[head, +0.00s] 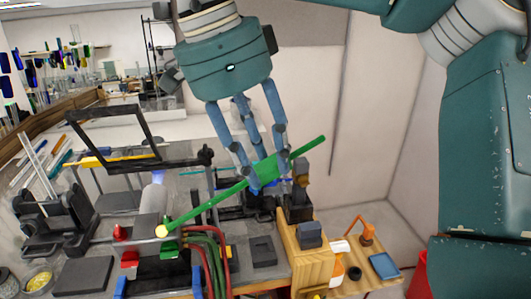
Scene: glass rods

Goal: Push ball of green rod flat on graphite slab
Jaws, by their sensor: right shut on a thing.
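A green rod (215,200) runs slantwise from lower left to upper right. My right gripper (260,182) comes down from the top and is shut on the rod's thicker middle, holding it above the bench. The rod's lower left end carries a small pale yellow ball (162,231), which shows just in front of the torch. A flat dark grey slab (84,276), which looks like the graphite slab, lies at the bench's front left, below and left of the ball, and they are apart. My left gripper is out of view.
A grey torch (152,203) with a faint blue flame stands behind the ball. Red and green hoses (212,255) run from the valves. A dark mould block (263,251) and a wooden stand (302,250) are to the right. A black frame (130,140) rises behind.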

